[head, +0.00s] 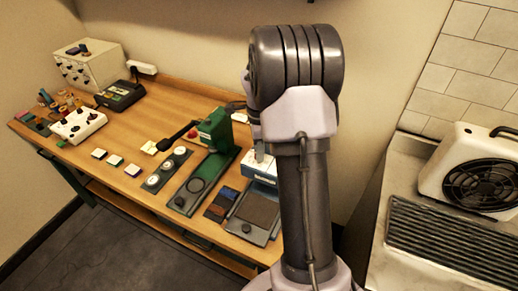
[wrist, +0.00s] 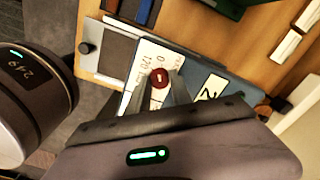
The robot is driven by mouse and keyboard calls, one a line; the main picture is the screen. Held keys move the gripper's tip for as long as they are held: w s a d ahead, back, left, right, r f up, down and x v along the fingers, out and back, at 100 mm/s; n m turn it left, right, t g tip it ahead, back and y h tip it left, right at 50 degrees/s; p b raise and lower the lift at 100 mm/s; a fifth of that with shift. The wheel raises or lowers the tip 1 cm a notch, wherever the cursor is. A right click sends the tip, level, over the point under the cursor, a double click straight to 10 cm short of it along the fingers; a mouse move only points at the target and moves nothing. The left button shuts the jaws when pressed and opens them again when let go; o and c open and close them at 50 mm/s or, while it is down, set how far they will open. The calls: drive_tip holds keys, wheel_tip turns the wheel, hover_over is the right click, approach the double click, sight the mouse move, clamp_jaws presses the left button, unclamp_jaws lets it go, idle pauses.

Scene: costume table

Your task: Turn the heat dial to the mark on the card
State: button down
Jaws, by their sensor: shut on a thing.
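The heat dial is a small dark red knob (wrist: 159,77) with a pale mark, on a white panel (wrist: 146,62) printed with figures. My gripper (wrist: 167,90) is at the knob in the wrist view, its fingers closed around it and hiding part of it. A cream card (wrist: 212,88) with a dark character lies just right of the fingers; I cannot tell whether it is the task's card. In the head view, a blue and white machine (head: 262,166) with a dark plate is partly behind my arm, which hides my gripper and the knob.
The wooden table (head: 140,175) holds a green press (head: 217,133), a black pad (head: 255,212), round gauges (head: 160,172) and a white control box (head: 78,124). A white fan unit (head: 475,170) and a grille (head: 455,240) stand on the counter at right.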

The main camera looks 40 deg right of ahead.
drive_tip(key=n+p, duration=0.2)
drive_tip(key=n, duration=0.5)
drive_tip(key=shift+r, duration=0.1)
drive_tip(key=n+p, duration=0.1)
drive_tip(key=n, duration=0.3)
drive_tip(key=n+p, duration=0.1)
drive_tip(key=n, duration=0.3)
drive_tip(key=shift+n+p, duration=0.3)
drive_tip(key=n+p, duration=0.2)
drive_tip(key=n, duration=0.4)
drive_tip(key=n+p, duration=0.1)
drive_tip(key=n, duration=0.4)
drive_tip(key=shift+n+p, duration=0.35)
drive_tip(key=shift+n, duration=0.05)
drive_tip(key=c, duration=1.1)
unclamp_jaws()
drive_tip(key=shift+c, duration=0.2)
